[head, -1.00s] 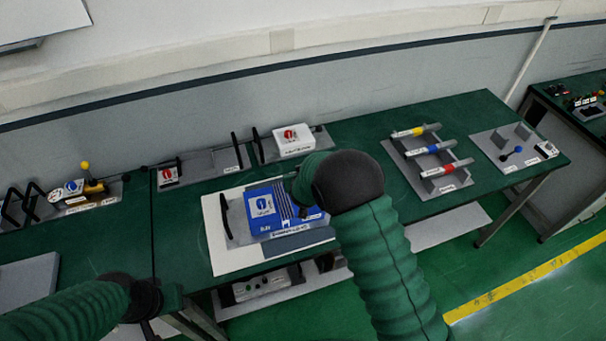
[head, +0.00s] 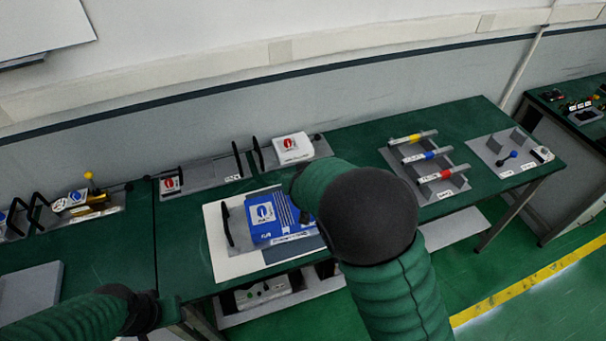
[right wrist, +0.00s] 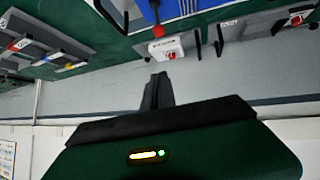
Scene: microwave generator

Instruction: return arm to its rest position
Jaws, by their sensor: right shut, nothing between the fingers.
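My right arm (head: 385,265), in green ribbed sleeves with a dark rounded elbow, rises from the bottom of the head view. Its forearm points left and away over the right part of the blue box unit (head: 268,222). In the right wrist view my right gripper (right wrist: 157,88) is shut and empty, its fingers together in front of the grey wall. In the head view this gripper is mostly hidden behind the arm. My left arm (head: 75,318) comes in low at the left. Its dark end (head: 168,308) is near the table's front edge; its fingers are not clear.
The green table (head: 180,260) runs along the wall. A grey block (head: 30,290) lies at the left.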

